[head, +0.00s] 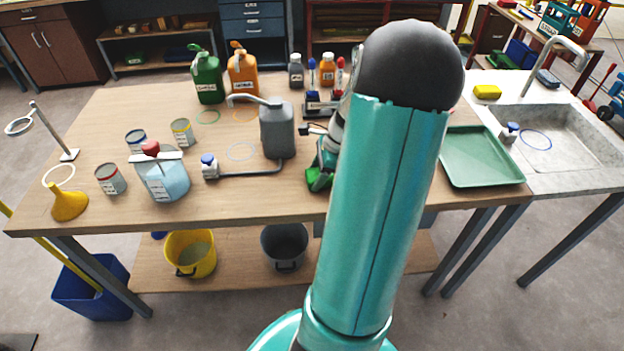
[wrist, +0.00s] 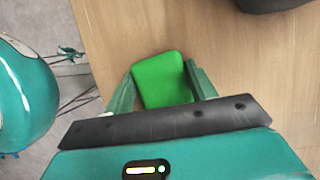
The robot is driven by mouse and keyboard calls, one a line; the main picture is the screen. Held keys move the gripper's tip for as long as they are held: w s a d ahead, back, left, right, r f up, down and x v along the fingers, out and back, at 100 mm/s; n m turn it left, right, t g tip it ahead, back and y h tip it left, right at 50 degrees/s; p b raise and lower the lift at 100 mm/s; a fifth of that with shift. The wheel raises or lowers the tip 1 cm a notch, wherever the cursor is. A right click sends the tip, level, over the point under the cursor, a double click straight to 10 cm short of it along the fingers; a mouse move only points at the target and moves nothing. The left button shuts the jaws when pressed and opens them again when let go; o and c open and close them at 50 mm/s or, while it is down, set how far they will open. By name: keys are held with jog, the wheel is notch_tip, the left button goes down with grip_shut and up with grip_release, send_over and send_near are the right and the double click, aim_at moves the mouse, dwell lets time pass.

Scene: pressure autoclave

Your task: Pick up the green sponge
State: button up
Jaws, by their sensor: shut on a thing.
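The green sponge (wrist: 161,79) is between the two fingers of my gripper (wrist: 160,88) in the wrist view, with the wooden table top behind it. My gripper is shut on the sponge, one finger on each side. In the head view the sponge (head: 313,180) shows as a small green patch low by my gripper (head: 320,176), near the front edge of the table. My arm hides part of the gripper and sponge there. I cannot tell whether the sponge touches the table.
A green tray (head: 483,184) lies right of my arm, beside the sink (head: 560,135). A grey canister (head: 277,130) stands left of my gripper. A clear jug (head: 165,182), tins and a yellow funnel (head: 68,203) stand farther left. A yellow sponge (head: 487,92) lies by the sink.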

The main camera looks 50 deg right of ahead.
jog(key=shift+a+r, duration=0.25)
jog(key=shift+a, duration=0.1)
jog(key=shift+d, duration=0.3)
jog(key=shift+w+r, duration=0.1)
jog(key=shift+r, duration=0.15)
notch_tip(320, 180, up, 2)
jog(key=shift+a+r, duration=0.1)
jog(key=shift+r, duration=0.1)
jog(key=s+r, duration=0.2)
jog(key=s+a+r, duration=0.1)
jog(key=s+r, duration=0.1)
jog(key=r, duration=0.1)
jog(key=shift+a, duration=0.2)
jog(key=s+a+r, duration=0.1)
jog(key=s, duration=0.2)
jog(key=s+a+r, duration=0.1)
jog(key=s+r, duration=0.1)
jog(key=s, duration=0.1)
jog(key=s+a+r, duration=0.1)
jog(key=s+r, duration=0.1)
jog(key=s, duration=0.1)
jog(key=shift+s, duration=0.15)
